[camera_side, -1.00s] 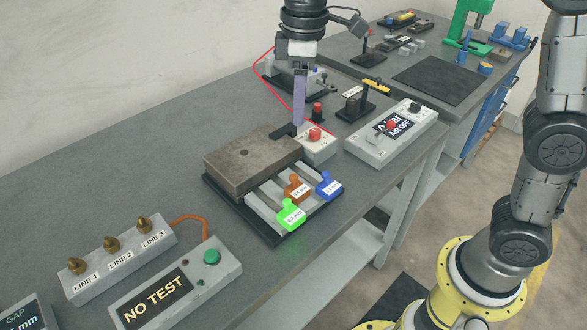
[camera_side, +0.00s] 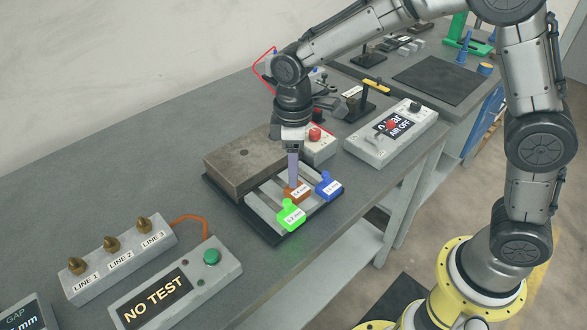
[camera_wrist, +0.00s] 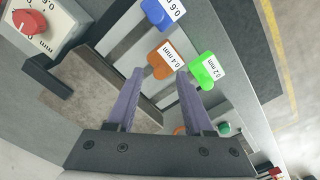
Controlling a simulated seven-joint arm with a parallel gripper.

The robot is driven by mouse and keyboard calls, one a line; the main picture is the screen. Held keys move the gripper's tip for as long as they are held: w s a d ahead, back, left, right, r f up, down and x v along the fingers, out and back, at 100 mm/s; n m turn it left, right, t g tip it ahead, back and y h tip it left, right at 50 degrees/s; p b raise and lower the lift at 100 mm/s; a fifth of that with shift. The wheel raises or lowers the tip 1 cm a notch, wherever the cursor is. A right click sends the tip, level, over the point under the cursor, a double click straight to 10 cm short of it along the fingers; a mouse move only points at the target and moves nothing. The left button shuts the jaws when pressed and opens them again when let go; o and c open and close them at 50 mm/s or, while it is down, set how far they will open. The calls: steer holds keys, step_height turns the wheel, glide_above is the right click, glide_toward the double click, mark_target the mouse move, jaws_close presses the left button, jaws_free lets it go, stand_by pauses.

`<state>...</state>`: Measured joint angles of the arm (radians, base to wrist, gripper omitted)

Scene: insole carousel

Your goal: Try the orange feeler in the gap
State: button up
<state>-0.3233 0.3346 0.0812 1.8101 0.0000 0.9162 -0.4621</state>
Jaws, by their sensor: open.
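The orange feeler (camera_side: 297,193), labelled 0.4 mm in the wrist view (camera_wrist: 163,60), lies in the tray (camera_side: 277,238) between the green feeler (camera_side: 290,214) and the blue feeler (camera_side: 327,186). My gripper (camera_side: 293,182) is pointed down over the orange feeler. In the wrist view my gripper (camera_wrist: 158,75) has its two purple fingers spread, with the orange handle showing just beyond and between their tips. Nothing is held. The brown-grey block (camera_side: 245,160) covers the back of the tray. I cannot make out the gap itself.
A switch box (camera_side: 390,135) reading AIR OFF stands to the right. A NO TEST box (camera_side: 175,285), a LINE 1 to 3 valve block (camera_side: 120,260) and a GAP display (camera_side: 22,315) are at the front left.

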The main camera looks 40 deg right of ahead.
steer(key=shift+f, duration=0.5)
jaws_close()
steer(key=shift+s, duration=2.3)
jaws_free()
steer(key=shift+w+r, duration=0.1)
